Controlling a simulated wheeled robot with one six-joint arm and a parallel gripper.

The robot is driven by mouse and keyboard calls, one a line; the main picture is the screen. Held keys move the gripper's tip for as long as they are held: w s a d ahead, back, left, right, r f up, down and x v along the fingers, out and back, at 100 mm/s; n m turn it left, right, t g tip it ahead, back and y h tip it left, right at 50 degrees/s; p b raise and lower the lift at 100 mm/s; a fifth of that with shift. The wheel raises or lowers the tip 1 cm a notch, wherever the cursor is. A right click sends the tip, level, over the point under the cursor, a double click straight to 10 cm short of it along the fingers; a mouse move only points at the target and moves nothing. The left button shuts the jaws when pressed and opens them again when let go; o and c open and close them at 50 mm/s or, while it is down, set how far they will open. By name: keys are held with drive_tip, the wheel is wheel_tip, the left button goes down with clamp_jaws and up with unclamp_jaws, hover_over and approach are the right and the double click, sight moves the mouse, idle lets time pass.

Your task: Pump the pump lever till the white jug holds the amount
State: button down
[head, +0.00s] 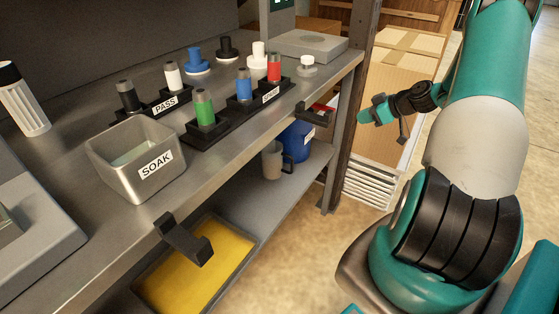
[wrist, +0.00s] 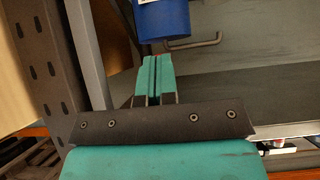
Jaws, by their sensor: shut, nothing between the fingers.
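The jug (head: 271,161), pale grey-white with a dark handle, stands on the lower shelf under the bench. How much it holds cannot be seen. A blue drum (head: 297,141) stands just behind it and shows in the wrist view (wrist: 163,18) beyond my fingertips. A small red and black part (head: 320,110) sits above the drum by the bench edge; I cannot tell whether it is the pump lever. A dark bent rod (wrist: 195,43) shows beside the drum. My gripper (head: 364,118) is shut and empty, right of the drum and apart from it; its teal fingers (wrist: 158,76) are together.
The bench carries a SOAK tub (head: 105,152), a PASS rack (head: 152,112) and a second rack (head: 214,130) with coloured bottles. A black hook (head: 186,240) juts from the bench front above a yellow tray (head: 160,285).

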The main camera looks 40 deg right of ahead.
drive_tip(key=shift+r, duration=0.1)
idle(0.3)
drive_tip(key=g, duration=0.1)
approach(332, 108)
wheel_tip(332, 108, up, 3)
drive_tip(key=s, duration=0.2)
drive_tip(key=shift+d+h, duration=0.15)
drive_tip(key=shift+h, duration=0.15)
drive_tip(key=x, duration=1)
drive_tip(key=shift+s, duration=0.1)
drive_tip(key=shift+f, duration=0.25)
